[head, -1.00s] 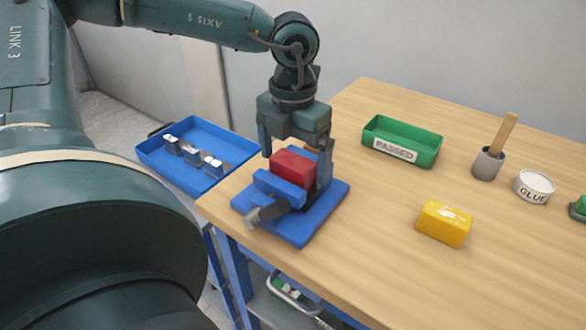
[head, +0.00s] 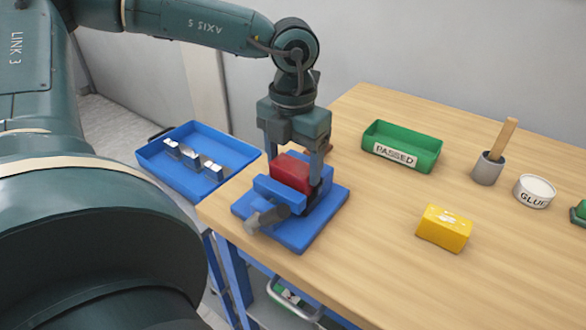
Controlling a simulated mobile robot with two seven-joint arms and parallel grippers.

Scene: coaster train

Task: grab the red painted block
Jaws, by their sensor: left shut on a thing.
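The red painted block (head: 291,172) sits in a blue vise (head: 300,231) near the table's left corner. The vise's front jaw hides the block's lower part. My left gripper (head: 296,168) points straight down over the vise and is shut on the red block, one finger at each end of it. The block still sits between the vise jaws. My right gripper is not in view.
A green tray labelled PASSED (head: 402,144) stands behind and to the right. A yellow block (head: 444,227), a grey pot with a stick (head: 488,168) and a glue tub (head: 534,191) are on the table (head: 360,270). A blue tray (head: 240,150) with metal parts is at left.

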